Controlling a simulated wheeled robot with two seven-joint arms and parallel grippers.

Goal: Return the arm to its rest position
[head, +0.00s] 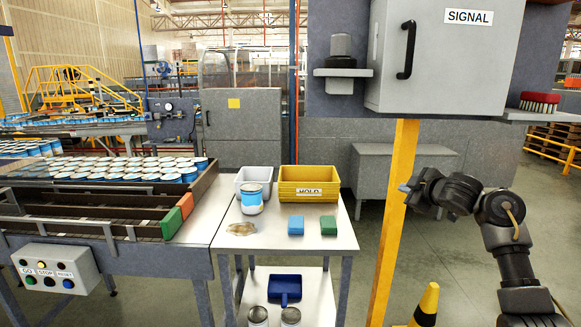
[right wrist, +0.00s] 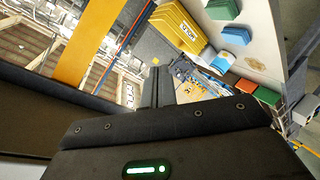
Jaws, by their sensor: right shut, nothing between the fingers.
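My right arm (head: 512,250) comes in at the right of the head view, bent, with its gripper (head: 406,188) pointing left in front of the yellow post. The gripper is shut and empty. In the right wrist view its closed fingers (right wrist: 158,88) stand up from the dark gripper body, with nothing between them. They look apart from the post and the table. My left arm and gripper are not in view.
A yellow post (head: 392,235) stands close behind the right gripper, under the SIGNAL cabinet (head: 440,60). A table (head: 275,262) holds a yellow HOLD bin (head: 308,193), a can (head: 252,200) and blocks. A yellow cone (head: 427,305) stands below.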

